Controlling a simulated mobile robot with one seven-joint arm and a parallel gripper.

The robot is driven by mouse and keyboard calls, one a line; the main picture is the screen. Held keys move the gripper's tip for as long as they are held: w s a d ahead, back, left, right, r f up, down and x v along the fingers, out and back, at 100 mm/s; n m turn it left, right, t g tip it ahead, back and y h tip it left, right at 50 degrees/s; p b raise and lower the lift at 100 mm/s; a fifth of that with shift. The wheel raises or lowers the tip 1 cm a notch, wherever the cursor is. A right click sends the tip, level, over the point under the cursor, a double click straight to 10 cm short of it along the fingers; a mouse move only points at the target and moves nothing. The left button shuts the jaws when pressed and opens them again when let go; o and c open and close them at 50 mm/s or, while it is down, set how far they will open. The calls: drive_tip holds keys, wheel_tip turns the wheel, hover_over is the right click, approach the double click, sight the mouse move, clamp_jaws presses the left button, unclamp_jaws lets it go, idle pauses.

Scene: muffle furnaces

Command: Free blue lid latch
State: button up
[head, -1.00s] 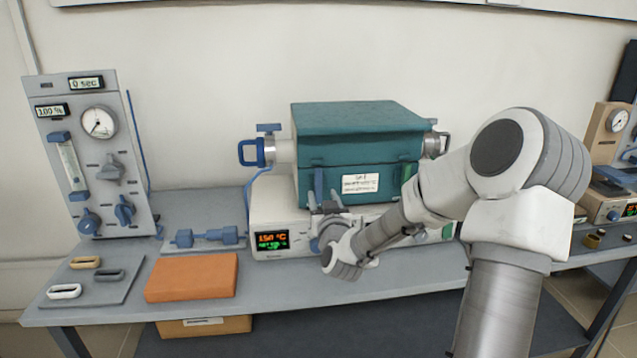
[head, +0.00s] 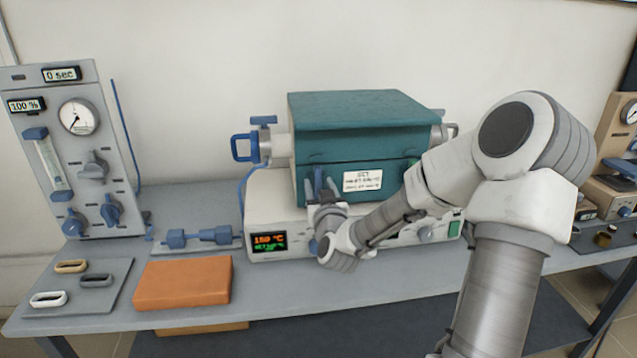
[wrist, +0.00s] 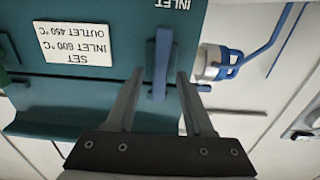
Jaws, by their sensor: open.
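The teal furnace (head: 360,150) sits on a white control base. A blue lid latch (wrist: 161,55), a narrow upright bar, is on its front face, left of the white label (head: 362,181). My gripper (head: 322,184) is at the latch, below the lid. In the wrist view, which is upside down, my gripper (wrist: 160,75) is open, with one finger on each side of the latch. Gaps show between the fingers and the bar. A green latch (head: 411,172) is on the front's right side, partly hidden by my arm. In the head view my gripper partly covers the blue latch.
A blue-handled inlet fitting (head: 250,147) sticks out left of the furnace. The lit display (head: 269,243) is below. An orange block (head: 183,282) and a tray of coloured rings (head: 110,284) lie on the bench, with a gauge panel (head: 80,150) behind.

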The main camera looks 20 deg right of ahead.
idle(0.3)
clamp_jaws()
idle(0.5)
drive_tip(key=m+b, duration=0.2)
drive_tip(key=m, duration=0.2)
drive_tip(key=shift+d, duration=0.15)
drive_tip(key=m, duration=0.2)
drive_tip(key=m+b, duration=0.1)
drive_tip(key=m, duration=0.2)
drive_tip(key=shift+d+f+b, duration=0.1)
drive_tip(key=shift+d+b, duration=0.1)
drive_tip(key=shift+b, duration=0.1)
drive_tip(key=shift+s+d+f+m+b, duration=0.15)
drive_tip(key=shift+m+b, duration=0.1)
drive_tip(key=shift+m, duration=1.95)
drive_tip(key=shift+w+f+m+b, duration=0.1)
drive_tip(key=shift+m+b, duration=0.15)
drive_tip(key=shift+m, duration=1.95)
